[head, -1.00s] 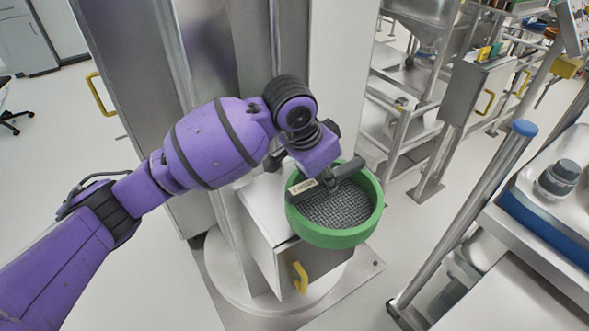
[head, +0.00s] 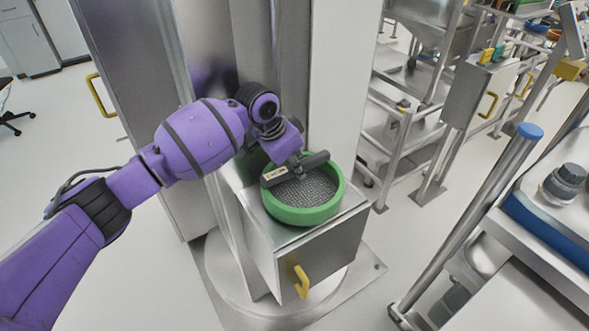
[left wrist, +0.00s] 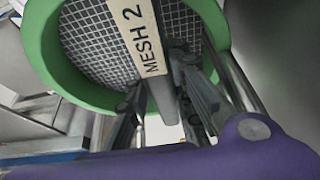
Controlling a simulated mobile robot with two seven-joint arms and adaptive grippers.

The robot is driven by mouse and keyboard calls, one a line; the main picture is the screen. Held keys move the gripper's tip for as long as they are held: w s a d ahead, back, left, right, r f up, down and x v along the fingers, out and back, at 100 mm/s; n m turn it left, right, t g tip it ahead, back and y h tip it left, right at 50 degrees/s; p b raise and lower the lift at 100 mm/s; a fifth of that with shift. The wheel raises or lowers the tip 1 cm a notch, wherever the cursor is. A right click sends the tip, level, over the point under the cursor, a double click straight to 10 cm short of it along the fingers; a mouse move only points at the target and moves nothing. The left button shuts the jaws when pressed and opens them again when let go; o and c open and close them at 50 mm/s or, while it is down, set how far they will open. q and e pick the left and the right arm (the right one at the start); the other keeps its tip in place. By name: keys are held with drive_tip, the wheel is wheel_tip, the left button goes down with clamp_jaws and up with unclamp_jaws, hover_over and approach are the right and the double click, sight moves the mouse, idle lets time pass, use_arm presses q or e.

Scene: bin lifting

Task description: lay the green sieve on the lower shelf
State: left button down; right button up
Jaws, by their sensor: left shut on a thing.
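The green sieve (head: 300,216) is a round green ring with a grey wire mesh. It is over the top of a metal cabinet (head: 315,244); I cannot tell whether it touches that top. My left gripper (head: 296,172) is shut on the sieve's dark handle bar across the opening. In the left wrist view the sieve (left wrist: 38,52) fills the upper left, with a "MESH 2" label (left wrist: 138,32) beside the gripper fingers (left wrist: 165,95). My right gripper is out of view. I cannot tell which surface is the lower shelf.
The cabinet has a yellow handle (head: 300,282) and stands against a tall metal column. A metal rack (head: 400,120) with shelves is behind to the right. A cart with a blue-tipped post (head: 529,130) stands at the right. Floor shows between them.

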use_arm(q)
drive_tip(key=shift+w+a+f, duration=0.1)
drive_tip(key=shift+w+f, duration=0.15)
drive_tip(key=shift+f, duration=0.2)
drive_tip(key=c, duration=1.5)
unclamp_jaws()
drive_tip(key=shift+f, duration=0.1)
drive_tip(key=shift+c, duration=0.2)
